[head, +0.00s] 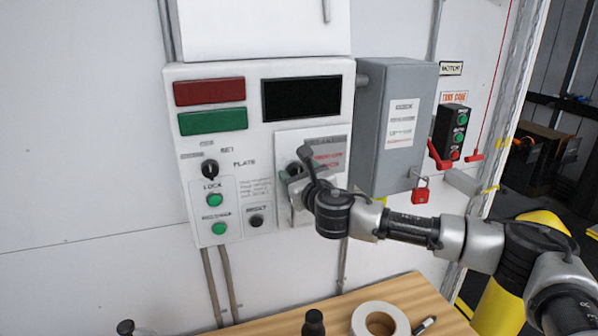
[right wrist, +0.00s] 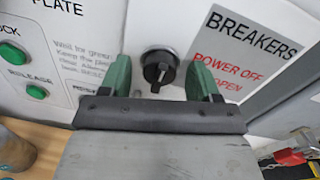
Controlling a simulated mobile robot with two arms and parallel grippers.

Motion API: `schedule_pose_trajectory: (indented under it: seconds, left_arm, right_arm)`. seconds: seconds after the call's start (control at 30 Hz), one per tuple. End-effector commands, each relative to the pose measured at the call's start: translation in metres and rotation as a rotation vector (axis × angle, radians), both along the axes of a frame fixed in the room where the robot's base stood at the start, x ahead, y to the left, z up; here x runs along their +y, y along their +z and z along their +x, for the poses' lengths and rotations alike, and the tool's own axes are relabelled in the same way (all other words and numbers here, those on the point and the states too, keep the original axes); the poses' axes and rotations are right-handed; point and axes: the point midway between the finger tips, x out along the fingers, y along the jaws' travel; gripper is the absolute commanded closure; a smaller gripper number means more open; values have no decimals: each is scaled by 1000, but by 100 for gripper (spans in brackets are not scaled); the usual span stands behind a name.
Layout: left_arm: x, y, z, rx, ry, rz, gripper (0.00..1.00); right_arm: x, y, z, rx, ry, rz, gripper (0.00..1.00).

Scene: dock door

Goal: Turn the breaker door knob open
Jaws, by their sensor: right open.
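The breaker door knob (right wrist: 158,69) is a black round knob on a white door panel, left of the red "POWER OFF" lettering. It shows between the two green fingers of my right gripper (right wrist: 159,66), which is open with a gap on each side of the knob. In the head view my right gripper (head: 294,180) is in front of the breaker door (head: 333,140) and hides much of the knob. Whether the fingertips reach around the knob or stop short of it is hard to tell. My left gripper is not in view.
The white control box (head: 215,150) has red and green panels, a dark display and several buttons. A grey box (head: 385,150) with a red padlock (head: 421,191) stands right of it. Below is a wooden table (head: 280,322) with a tape roll (head: 381,320) and a dark bottle (head: 313,323).

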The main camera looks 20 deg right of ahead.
Motion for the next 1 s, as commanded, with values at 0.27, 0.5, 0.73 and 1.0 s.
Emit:
schedule_pose_trajectory:
  seconds: [0.27,0.5,0.73,1.0]
  left_arm:
    - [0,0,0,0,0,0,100]
    - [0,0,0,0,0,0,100]
    - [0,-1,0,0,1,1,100]
    - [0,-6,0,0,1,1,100]
  right_arm:
    - [0,0,0,0,0,0,47]
    - [0,0,0,0,-1,0,84]
    - [0,-1,0,1,-1,14,87]
    - [0,-3,0,6,0,128,87]
